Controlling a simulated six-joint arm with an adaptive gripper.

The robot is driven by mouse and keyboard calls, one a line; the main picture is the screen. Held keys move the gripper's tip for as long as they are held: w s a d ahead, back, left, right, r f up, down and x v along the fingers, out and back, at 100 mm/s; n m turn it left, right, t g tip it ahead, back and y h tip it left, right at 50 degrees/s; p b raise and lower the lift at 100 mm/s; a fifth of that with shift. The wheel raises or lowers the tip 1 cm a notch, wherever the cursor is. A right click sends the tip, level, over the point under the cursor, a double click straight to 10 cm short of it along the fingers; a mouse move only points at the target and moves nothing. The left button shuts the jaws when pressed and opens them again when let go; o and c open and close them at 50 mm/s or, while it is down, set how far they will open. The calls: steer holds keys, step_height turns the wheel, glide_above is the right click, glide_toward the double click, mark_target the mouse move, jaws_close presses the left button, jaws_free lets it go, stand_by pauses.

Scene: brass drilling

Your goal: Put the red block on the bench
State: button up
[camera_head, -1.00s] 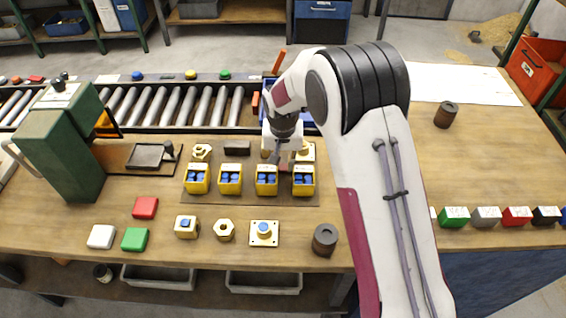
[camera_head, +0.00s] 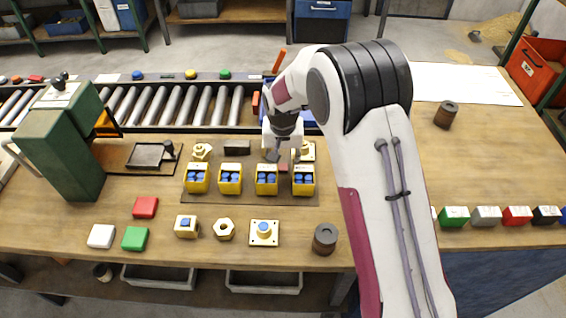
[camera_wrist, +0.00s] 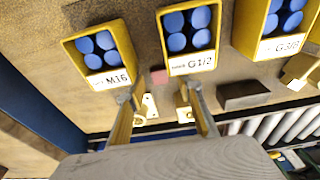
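A red block (camera_head: 145,207) lies flat on the wooden bench (camera_head: 60,225) at the left, beside a white block and a green block. A second, small reddish piece (camera_head: 284,168) shows behind the yellow bins, under my gripper (camera_head: 281,156). In the wrist view this reddish piece (camera_wrist: 158,77) sits on the brown mat between the M16 and G1/2 bins, beyond my fingertips. My gripper (camera_wrist: 158,104) is open there, with its two fingers apart and nothing between them. My arm hides part of the bench to the right of the bins.
Several yellow bins (camera_head: 230,180) with blue pieces stand in a row near my gripper. Brass parts (camera_head: 263,232) and a dark cylinder (camera_head: 325,238) stand in front. A green press (camera_head: 62,140) is at the left and a roller conveyor (camera_head: 190,105) behind. The right bench is mostly clear.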

step_height(320, 180, up, 11)
steer(key=s, duration=0.1)
steer(key=shift+s+r, duration=0.15)
steer(key=shift+s, duration=0.2)
stand_by(0.9)
steer(key=s+d+r+t, duration=0.2)
steer(key=s+d+r, duration=1)
steer(key=s+r, duration=0.25)
steer(key=s+d+t, duration=0.1)
steer(key=s+d, duration=0.2)
steer(key=s, duration=0.6)
steer(key=s+d, duration=0.3)
steer(key=s, duration=0.6)
steer(key=shift+s+d+r+t, duration=0.15)
steer(key=shift+d+r+t, duration=0.2)
steer(key=shift+r+t, duration=0.1)
